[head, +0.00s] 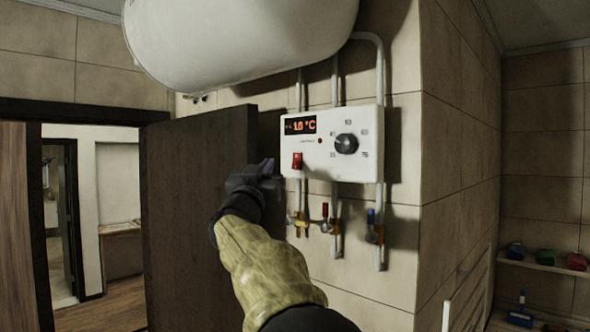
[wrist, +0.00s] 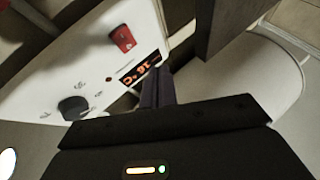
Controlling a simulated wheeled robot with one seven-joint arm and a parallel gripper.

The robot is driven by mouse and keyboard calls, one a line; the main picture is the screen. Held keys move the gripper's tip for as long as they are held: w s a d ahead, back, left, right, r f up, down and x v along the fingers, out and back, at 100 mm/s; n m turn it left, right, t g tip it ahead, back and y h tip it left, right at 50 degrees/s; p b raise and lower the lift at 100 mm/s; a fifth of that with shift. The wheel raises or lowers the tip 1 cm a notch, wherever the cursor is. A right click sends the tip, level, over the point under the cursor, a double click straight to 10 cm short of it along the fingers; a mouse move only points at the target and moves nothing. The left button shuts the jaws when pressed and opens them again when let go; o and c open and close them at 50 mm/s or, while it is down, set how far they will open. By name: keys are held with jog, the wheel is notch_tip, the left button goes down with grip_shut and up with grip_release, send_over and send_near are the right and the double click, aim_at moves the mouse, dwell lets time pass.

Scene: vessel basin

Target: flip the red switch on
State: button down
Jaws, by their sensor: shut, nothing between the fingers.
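The red switch (head: 297,160) is on the lower left of a white control box (head: 330,172) on the tiled wall. It also shows in the wrist view (wrist: 122,38), at the top. The box has a lit orange display (head: 304,126) and a round black dial (head: 346,144). My gripper (head: 268,166) is shut and empty, just left of the switch and apart from it in the head view. In the wrist view the closed fingers (wrist: 158,88) are beside the display, with the switch above and left of them.
A white boiler tank (head: 240,40) hangs above the box. Pipes with red and blue valve handles (head: 371,216) run below it. A dark open door (head: 195,220) stands left of my gripper. A shelf (head: 540,265) with small coloured items is at the right.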

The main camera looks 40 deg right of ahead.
send_near(292, 161)
jog(key=a+r+x, duration=0.1)
jog(key=x, duration=0.4)
jog(key=shift+d+f, duration=0.1)
jog(key=shift+f, duration=0.15)
jog(key=shift+w, duration=0.15)
dwell(1.2)
jog(key=shift+s, duration=0.25)
jog(key=shift+w+d, duration=0.1)
jog(key=shift+d, duration=0.4)
jog(key=shift+w+d+f, duration=0.1)
jog(key=shift+d, duration=0.15)
dwell(0.5)
jog(key=shift+a, duration=0.1)
jog(key=shift+a, duration=0.7)
